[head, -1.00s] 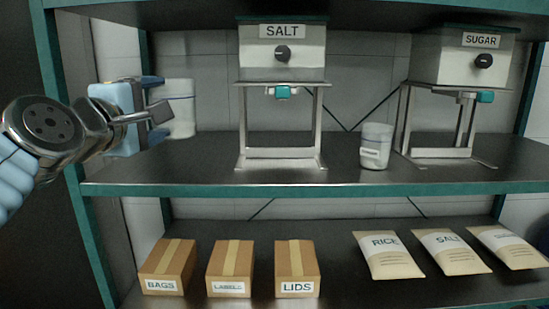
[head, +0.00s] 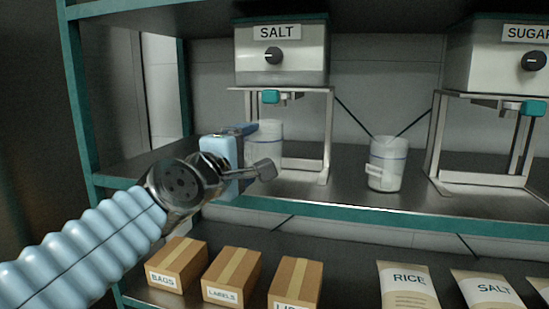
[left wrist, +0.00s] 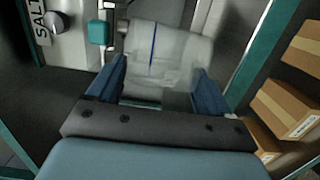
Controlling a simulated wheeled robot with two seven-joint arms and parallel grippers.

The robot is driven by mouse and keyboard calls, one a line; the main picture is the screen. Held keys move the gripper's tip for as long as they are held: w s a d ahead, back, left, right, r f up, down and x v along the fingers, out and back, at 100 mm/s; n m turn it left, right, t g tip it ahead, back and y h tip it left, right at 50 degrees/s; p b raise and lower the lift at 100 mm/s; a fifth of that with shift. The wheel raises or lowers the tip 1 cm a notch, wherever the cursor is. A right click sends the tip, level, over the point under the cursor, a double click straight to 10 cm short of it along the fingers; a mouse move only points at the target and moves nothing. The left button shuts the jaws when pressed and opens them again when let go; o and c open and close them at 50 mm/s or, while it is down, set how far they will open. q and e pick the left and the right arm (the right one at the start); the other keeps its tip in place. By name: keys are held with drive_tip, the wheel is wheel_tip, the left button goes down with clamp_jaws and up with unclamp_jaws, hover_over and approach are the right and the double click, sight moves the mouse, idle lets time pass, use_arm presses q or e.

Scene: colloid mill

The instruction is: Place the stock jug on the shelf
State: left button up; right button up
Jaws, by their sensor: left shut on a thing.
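A translucent jug with a blue band (head: 265,140) is held by my left gripper (head: 258,150), in front of the salt dispenser's left leg. In the left wrist view the jug (left wrist: 165,60) sits between the two blue fingers (left wrist: 160,92), which are shut on it. The jug is over the front part of the upper shelf (head: 345,207); whether its base touches the shelf is hidden by the gripper. A second, similar jug (head: 387,165) with a white label stands upright on that shelf to the right. My right gripper is not in view.
The salt dispenser (head: 280,55) stands behind the held jug, and the sugar dispenser (head: 505,60) is at the right. Boxes marked BAGS (head: 177,265) and LABELS (head: 231,275) and a RICE packet (head: 407,285) lie on the lower shelf. Upper shelf space shows between the jugs.

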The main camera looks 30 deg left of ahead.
sight(268, 142)
use_arm(q)
drive_tip(key=w, duration=0.3)
drive_tip(key=w+a+p, duration=0.1)
drive_tip(key=w, duration=0.5)
drive_tip(key=shift+w+a+r+p, duration=0.1)
drive_tip(key=shift+w+a+p, duration=0.1)
drive_tip(key=shift+p, duration=0.2)
drive_tip(key=shift+w+f, duration=0.15)
drive_tip(key=shift+f, duration=0.05)
drive_tip(key=shift+f+b, duration=1)
drive_tip(key=shift+f, duration=0.6)
drive_tip(key=shift+f, duration=0.2)
drive_tip(key=o, duration=1.1)
drive_tip(key=shift+c, duration=0.2)
drive_tip(key=shift+r, duration=0.1)
